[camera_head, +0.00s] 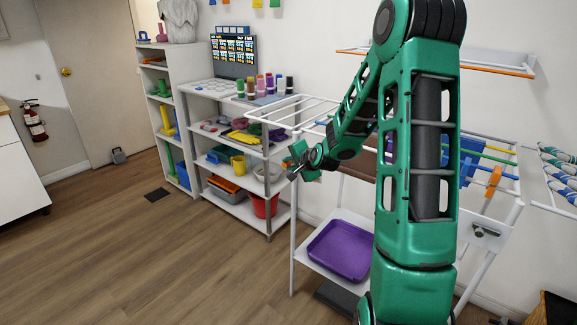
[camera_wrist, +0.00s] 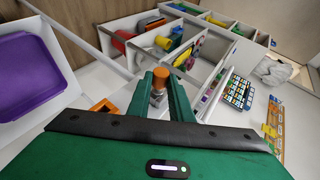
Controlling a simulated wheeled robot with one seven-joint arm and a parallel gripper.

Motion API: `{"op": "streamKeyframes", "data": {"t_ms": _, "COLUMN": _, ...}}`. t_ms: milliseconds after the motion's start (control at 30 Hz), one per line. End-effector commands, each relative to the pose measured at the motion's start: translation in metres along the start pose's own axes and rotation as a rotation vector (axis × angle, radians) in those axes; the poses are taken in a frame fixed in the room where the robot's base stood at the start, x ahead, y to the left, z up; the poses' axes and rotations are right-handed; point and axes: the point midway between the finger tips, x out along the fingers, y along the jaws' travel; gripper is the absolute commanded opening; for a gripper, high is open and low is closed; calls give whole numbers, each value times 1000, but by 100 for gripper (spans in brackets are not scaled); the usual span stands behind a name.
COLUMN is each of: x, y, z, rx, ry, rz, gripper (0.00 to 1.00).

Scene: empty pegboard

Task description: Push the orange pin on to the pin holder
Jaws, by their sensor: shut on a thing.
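My gripper (camera_head: 302,168) is in front of the drying rack's left end, in mid-air at about the rack's height. In the wrist view, my gripper (camera_wrist: 162,82) has its two green fingers closed around a small grey piece with an orange, round top. I take it to be the orange pin (camera_wrist: 160,74). The fingers hide part of its body, and it is hard to make out in the head view. I cannot identify the pin holder for sure in either view.
A white drying rack (camera_head: 293,230) with a purple tray (camera_head: 341,250) stands close by. An orange clip-like piece (camera_head: 493,181) is at its right. Left of it is a loaded white shelf (camera_head: 240,158), with several capped coloured cylinders (camera_head: 262,86) on top. The wooden floor (camera_head: 130,250) at left is mostly clear.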

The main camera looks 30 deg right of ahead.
Motion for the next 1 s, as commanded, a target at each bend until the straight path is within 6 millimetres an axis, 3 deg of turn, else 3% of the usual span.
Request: {"op": "streamKeyframes", "data": {"t_ms": 1000, "x": -6, "y": 0, "z": 18, "rx": 0, "ry": -4, "rz": -1, "gripper": 0}}
